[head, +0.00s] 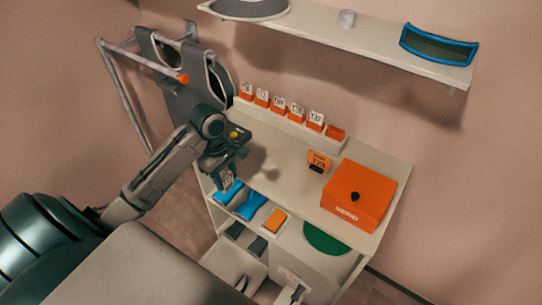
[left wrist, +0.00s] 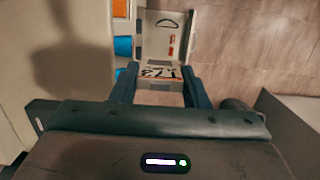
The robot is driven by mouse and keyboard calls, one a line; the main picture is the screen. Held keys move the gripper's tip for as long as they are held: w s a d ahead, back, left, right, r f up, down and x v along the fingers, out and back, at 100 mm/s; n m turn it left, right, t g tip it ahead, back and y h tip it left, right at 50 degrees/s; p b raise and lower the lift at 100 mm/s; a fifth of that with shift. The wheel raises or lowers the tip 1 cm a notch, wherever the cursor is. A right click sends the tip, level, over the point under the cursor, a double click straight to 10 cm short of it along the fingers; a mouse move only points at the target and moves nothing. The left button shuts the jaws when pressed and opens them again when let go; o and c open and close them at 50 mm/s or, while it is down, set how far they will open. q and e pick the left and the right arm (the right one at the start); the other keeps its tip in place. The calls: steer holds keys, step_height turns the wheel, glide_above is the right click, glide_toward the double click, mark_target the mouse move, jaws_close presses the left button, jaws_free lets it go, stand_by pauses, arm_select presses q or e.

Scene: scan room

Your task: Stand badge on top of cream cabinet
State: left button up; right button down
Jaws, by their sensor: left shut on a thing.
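My left gripper (head: 228,178) is shut on a small white badge (head: 227,184) with dark print, held in front of the cabinet's left front edge. In the left wrist view the badge (left wrist: 160,72) sits between the two dark fingers (left wrist: 160,88); its print is too blurred to read. The cream cabinet (head: 285,170) has a flat top, with open shelves below. The badge appears apart from the cabinet top. My right gripper is not in view.
A rack (head: 290,124) with several badges on orange bases stands along the back. An orange sign (head: 319,160) and an orange SEND box (head: 358,194) stand on the top, right. Blue items (head: 250,205) lie on the shelf below. The top's middle is clear. A wall shelf (head: 350,38) hangs above.

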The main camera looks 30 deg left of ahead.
arm_select(q)
steer(key=w, duration=0.4)
steer(key=w+d+p, duration=0.1)
steer(key=w, duration=0.4)
steer(key=w+f, duration=0.1)
steer(key=w, duration=0.3)
steer(key=shift+w+d, duration=0.3)
steer(key=shift+d, duration=0.05)
steer(key=shift+w+f+p, duration=0.15)
steer(key=shift+w+p, duration=0.15)
steer(key=shift+w, duration=0.2)
steer(key=shift+w+f+p, duration=0.15)
steer(key=shift+p, duration=0.2)
step_height(320, 180, down, 2)
steer(key=shift+f+p, duration=0.25)
steer(key=shift+p, duration=0.45)
steer(key=shift+f, duration=0.45)
steer(key=shift+f, duration=0.1)
steer(key=o, duration=1)
steer(key=shift+c, duration=0.2)
